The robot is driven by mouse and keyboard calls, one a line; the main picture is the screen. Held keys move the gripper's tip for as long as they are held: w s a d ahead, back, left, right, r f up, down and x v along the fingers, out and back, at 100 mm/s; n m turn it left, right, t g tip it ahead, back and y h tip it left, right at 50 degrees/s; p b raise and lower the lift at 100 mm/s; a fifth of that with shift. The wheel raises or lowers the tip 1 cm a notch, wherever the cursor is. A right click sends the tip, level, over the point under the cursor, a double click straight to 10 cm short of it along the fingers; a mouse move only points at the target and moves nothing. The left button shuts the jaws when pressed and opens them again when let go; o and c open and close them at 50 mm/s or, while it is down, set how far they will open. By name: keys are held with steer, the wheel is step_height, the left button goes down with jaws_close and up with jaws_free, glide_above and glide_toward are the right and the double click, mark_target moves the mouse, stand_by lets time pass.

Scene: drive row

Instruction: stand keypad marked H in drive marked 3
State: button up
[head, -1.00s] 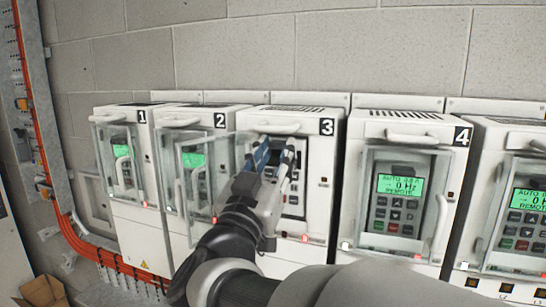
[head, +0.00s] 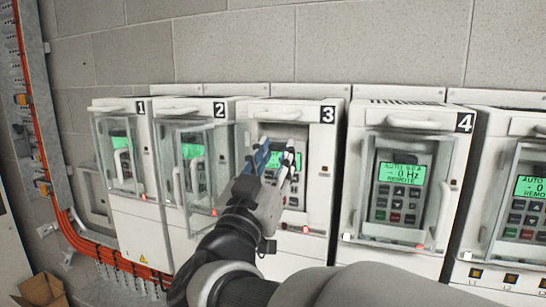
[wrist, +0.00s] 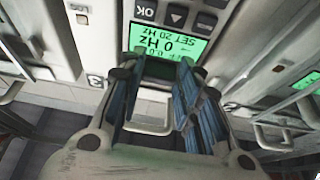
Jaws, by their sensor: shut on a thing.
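The drive marked 3 (head: 318,185) stands in the middle of the row in the head view, its label at its upper right. A keypad (head: 291,192) with a lit green display and buttons is upright in its bay. My gripper (head: 273,150) is in front of it, shut on this keypad near its top, and the fingers cover part of the display. In the wrist view the keypad display (wrist: 168,48) shows upside down, reading 0 Hz and SET 20 Hz, between my fingers (wrist: 155,75). No letter H is visible. I cannot tell whether the keypad is fully seated.
Drives marked 1 (head: 142,180), 2 (head: 226,140) and 4 (head: 440,145) stand alongside, with clear doors over lit keypads. Another drive is cut off at the right. Orange cables (head: 95,253) and a cardboard box (head: 42,290) are at the lower left.

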steer(key=o, duration=1.1)
